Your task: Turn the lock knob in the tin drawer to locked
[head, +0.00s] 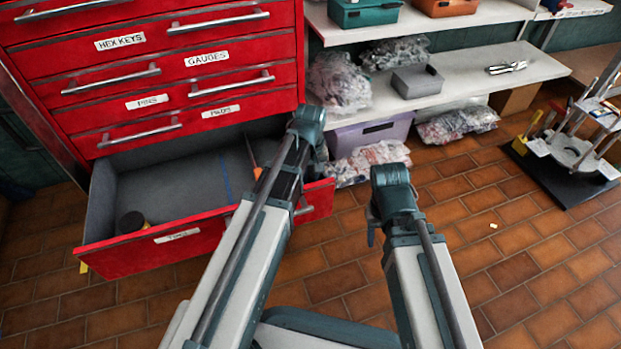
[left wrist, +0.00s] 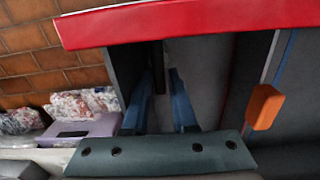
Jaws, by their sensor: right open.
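The open bottom drawer (head: 178,252) has a red front with a small label and a grey inside. In it lie a dark round piece with a yellow edge (head: 132,221) and an orange-handled tool (head: 257,172). I cannot tell whether the dark piece is the lock knob or how it is turned. The orange handle also shows in the left wrist view (left wrist: 265,107). My left gripper (left wrist: 167,85) is open and empty over the drawer's side near its front; my arm hides it in the head view. My right gripper (head: 372,230) is open, mostly hidden, right of the drawer.
Shut red drawers (head: 150,75) with bar handles rise above the open one. A white shelf (head: 470,82) with bags and a grey box stands at the right, a purple bin (head: 370,134) beneath. A black-based stand (head: 565,165) is far right.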

